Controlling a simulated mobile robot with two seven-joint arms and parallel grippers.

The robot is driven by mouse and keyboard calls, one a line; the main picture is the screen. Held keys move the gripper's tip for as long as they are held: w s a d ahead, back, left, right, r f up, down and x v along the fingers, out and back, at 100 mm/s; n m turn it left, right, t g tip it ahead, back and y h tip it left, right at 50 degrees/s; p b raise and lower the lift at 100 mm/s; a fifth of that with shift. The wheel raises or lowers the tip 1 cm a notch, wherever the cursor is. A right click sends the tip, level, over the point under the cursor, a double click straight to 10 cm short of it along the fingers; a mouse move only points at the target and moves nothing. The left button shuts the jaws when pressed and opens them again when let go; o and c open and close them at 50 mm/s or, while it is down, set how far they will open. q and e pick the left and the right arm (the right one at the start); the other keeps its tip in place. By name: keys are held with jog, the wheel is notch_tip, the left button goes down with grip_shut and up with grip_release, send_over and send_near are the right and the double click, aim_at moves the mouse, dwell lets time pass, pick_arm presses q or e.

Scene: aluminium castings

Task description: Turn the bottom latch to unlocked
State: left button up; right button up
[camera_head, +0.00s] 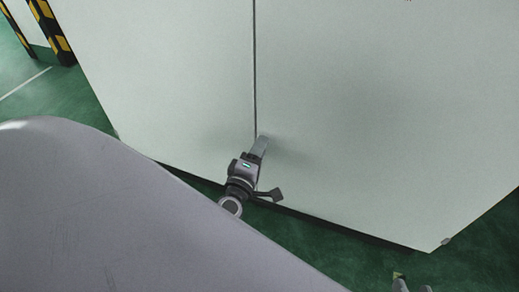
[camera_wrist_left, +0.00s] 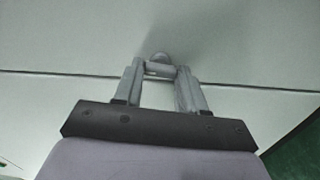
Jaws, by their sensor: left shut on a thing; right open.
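The bottom latch (camera_wrist_left: 159,69) is a small grey metal piece at the seam between two pale cabinet doors. In the left wrist view it sits between the fingertips of my left gripper (camera_wrist_left: 160,74), which is shut on it. In the head view my left gripper (camera_head: 262,143) reaches the seam low on the doors and hides the latch. The latch's exact turn angle is hard to tell. My right gripper (camera_head: 412,286) shows only its fingertips at the bottom edge, apart and empty, away from the doors.
The pale cabinet doors (camera_head: 360,110) fill most of the head view, with a narrow dark seam between them. Green floor (camera_head: 490,240) shows below and at the right. Yellow and black striped posts (camera_head: 50,30) stand at the far left.

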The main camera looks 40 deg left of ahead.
pick_arm(q)
jog(key=shift+n, duration=0.5)
pick_arm(e)
jog(key=shift+a, duration=0.1)
jog(key=shift+a+r, duration=0.1)
jog(key=shift+a, duration=0.05)
pick_arm(q)
jog(key=o, duration=1.1)
jog(key=shift+c, duration=0.2)
